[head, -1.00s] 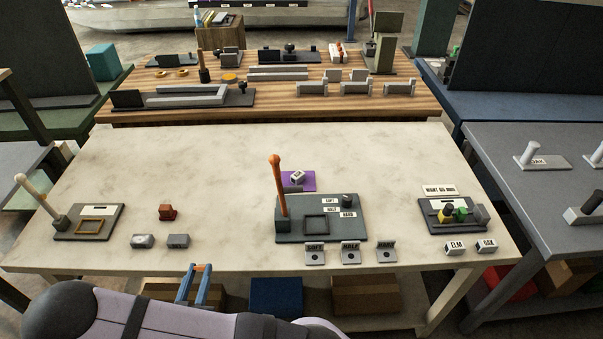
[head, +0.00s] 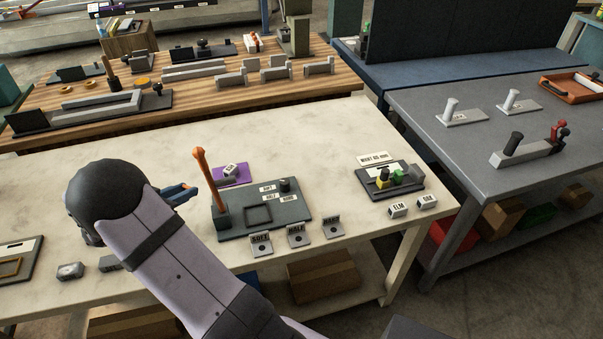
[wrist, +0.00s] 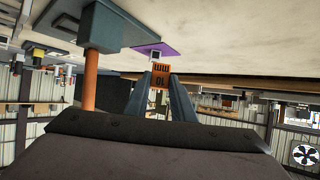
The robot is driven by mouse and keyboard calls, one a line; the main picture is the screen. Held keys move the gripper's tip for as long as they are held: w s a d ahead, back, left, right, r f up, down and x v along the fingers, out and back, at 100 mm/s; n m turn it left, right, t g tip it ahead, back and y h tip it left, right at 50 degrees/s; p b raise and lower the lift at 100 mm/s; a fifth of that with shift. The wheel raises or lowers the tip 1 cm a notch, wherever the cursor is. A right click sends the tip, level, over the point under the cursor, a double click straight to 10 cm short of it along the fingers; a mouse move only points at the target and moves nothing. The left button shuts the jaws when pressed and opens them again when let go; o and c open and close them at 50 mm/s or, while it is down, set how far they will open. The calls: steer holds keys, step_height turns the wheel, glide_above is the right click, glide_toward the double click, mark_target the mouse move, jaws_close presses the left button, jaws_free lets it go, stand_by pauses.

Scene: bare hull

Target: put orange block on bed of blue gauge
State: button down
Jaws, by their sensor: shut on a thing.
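In the wrist view, the orange block (wrist: 160,75), with dark markings, sits between the two blue fingers of my gripper (wrist: 160,80). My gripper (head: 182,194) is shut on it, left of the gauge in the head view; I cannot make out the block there. The blue-grey gauge (head: 295,211) has a dark square frame (head: 258,214) on its bed, which looks empty. An orange lever (head: 205,180) stands upright at its left end and shows in the wrist view (wrist: 90,80). The gauge's base (wrist: 103,25) is at the wrist view's upper left.
A purple mat (head: 232,173) with a small light block (head: 229,170) lies behind the gauge. Tags for soft (head: 260,245), half (head: 296,236) and hard (head: 331,228) stand in front. Another board (head: 388,181) with small coloured pieces is to the right. The table's back middle is clear.

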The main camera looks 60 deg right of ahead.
steer(key=s+d+r+m+g+y+b, duration=0.1)
steer(key=s+d+r+m+g, duration=0.2)
steer(key=d, duration=0.6)
steer(key=s+d+r+m+g+y+b, duration=0.1)
steer(key=s+d+r, duration=0.2)
steer(key=s+d, duration=0.45)
steer(key=s+d+r+m+g+y+b, duration=0.1)
steer(key=s+d+r+m+g+b, duration=0.15)
steer(key=d, duration=0.85)
steer(key=m+g+y+b, duration=0.1)
steer(key=m+y+b, duration=0.1)
steer(key=m+y, duration=0.15)
glide_above(401, 172)
step_height(401, 172, down, 4)
steer(key=shift+w+a+f+b, duration=0.1)
steer(key=shift+f+b, duration=0.5)
steer(key=shift+f, duration=1.75)
steer(key=shift+a+f+b, duration=0.1)
steer(key=shift+f+b, duration=0.45)
steer(key=shift+f, duration=1.9)
steer(key=shift+f+p, duration=0.15)
steer(key=shift+p, duration=0.15)
steer(key=c, duration=1.5)
jaws_free()
